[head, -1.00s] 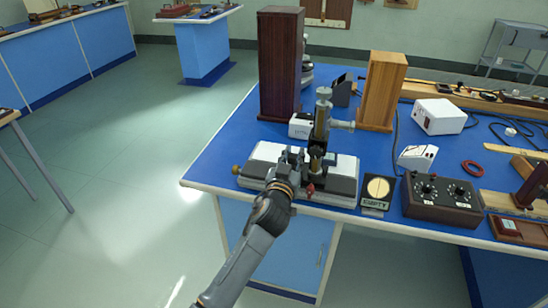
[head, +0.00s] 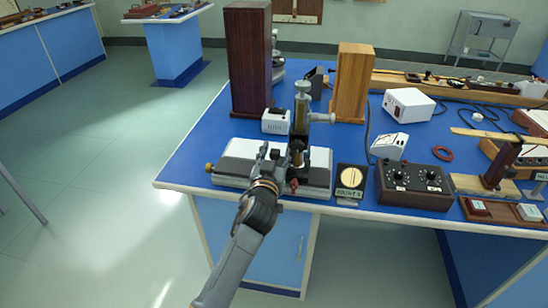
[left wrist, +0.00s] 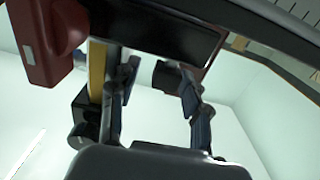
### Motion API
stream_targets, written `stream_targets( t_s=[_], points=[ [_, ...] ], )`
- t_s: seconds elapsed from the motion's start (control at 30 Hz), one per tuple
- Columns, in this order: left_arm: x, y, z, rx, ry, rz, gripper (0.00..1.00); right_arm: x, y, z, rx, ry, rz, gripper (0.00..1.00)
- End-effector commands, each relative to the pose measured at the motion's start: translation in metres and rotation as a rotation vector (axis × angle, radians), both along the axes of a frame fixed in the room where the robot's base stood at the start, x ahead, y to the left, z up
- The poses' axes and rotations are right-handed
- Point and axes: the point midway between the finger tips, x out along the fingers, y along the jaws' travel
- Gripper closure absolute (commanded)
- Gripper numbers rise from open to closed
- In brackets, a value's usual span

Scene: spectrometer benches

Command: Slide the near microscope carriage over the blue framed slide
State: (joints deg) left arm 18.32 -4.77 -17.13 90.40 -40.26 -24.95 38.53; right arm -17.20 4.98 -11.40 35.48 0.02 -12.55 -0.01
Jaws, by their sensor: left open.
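The near microscope (head: 300,125) stands upright on its pale base (head: 240,150) at the front left of the blue bench. Its brass and grey tube sits on a dark carriage with a red knob (head: 294,184) at the front. My left gripper (head: 268,153) is just left of the carriage, over the base's front part. In the left wrist view its two fingers (left wrist: 160,95) are apart, with a dark part above and between them. I cannot tell whether they touch it. I cannot make out the blue framed slide. My right gripper is out of view.
A tall dark red box (head: 248,60) and a wooden box (head: 352,85) stand behind the microscope, with a small white box (head: 276,121) between. A round-dial meter (head: 351,180) and a dark two-knob box (head: 413,186) stand to the right. Open floor lies left.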

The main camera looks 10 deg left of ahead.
Motion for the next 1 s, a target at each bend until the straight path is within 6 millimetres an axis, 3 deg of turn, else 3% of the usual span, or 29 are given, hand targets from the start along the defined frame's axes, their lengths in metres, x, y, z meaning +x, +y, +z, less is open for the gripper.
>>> stream_targets(
  t_s=[0.17,0.4,0.6,1.0],
  points=[
    [-0.023,0.001,-0.001,-0.001,0.002,-0.001,0.53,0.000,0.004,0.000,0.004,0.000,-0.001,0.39],
    [-0.076,0.003,-0.002,-0.002,0.003,0.001,0.53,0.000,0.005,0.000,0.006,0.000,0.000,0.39],
    [-0.107,0.004,-0.001,-0.001,0.002,0.000,0.53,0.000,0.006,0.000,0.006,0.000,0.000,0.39],
    [-0.119,0.004,0.000,0.001,0.001,0.000,0.53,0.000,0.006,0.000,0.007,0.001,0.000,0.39]
  ],
)
